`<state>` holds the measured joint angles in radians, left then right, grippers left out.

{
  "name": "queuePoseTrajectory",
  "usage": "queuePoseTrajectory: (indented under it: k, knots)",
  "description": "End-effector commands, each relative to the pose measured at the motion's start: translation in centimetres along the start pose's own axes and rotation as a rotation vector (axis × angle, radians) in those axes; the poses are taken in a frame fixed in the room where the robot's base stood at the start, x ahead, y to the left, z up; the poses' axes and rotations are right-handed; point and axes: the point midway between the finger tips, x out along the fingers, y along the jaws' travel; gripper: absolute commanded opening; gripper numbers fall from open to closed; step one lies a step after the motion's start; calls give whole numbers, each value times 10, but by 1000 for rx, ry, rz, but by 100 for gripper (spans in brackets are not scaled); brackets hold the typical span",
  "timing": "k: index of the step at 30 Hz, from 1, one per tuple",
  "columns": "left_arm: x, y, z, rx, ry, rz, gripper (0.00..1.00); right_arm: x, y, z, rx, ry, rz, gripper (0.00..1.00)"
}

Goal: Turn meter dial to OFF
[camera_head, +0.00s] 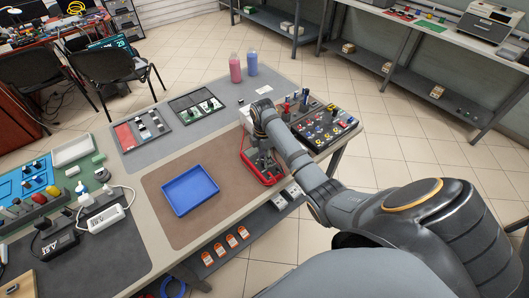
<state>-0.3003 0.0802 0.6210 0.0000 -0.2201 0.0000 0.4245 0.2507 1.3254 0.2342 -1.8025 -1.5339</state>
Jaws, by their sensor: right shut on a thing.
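The meter (274,182) is a red-rimmed device lying near the right end of the table. My right arm comes in from the lower right, and my right gripper (262,160) points down over the meter. The gripper is shut on the meter's dial, as far as this view shows. The gripper covers the dial and most of the meter's face, so the dial's setting cannot be read. My left gripper is not in view.
A blue tray (190,190) sits on a brown mat left of the meter. A black board with coloured parts (325,125) lies just behind and right. Pink (235,69) and blue (251,64) bottles stand at the back. Bare mat surrounds the tray.

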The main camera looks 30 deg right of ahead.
Motion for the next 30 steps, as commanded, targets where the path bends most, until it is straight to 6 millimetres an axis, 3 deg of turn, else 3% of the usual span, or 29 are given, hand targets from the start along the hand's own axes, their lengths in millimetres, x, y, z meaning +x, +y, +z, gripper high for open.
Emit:
queuePoseTrajectory:
  k: [3, 12, 30]
  knots:
    - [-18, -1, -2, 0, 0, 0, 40, -5, -1, 0, -90, -4, -2, 2]
    - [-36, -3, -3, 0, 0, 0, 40, -3, 0, -1, -277, -13, 0, 2]
    - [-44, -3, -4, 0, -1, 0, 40, 0, 0, 0, -378, -18, 0, 2]
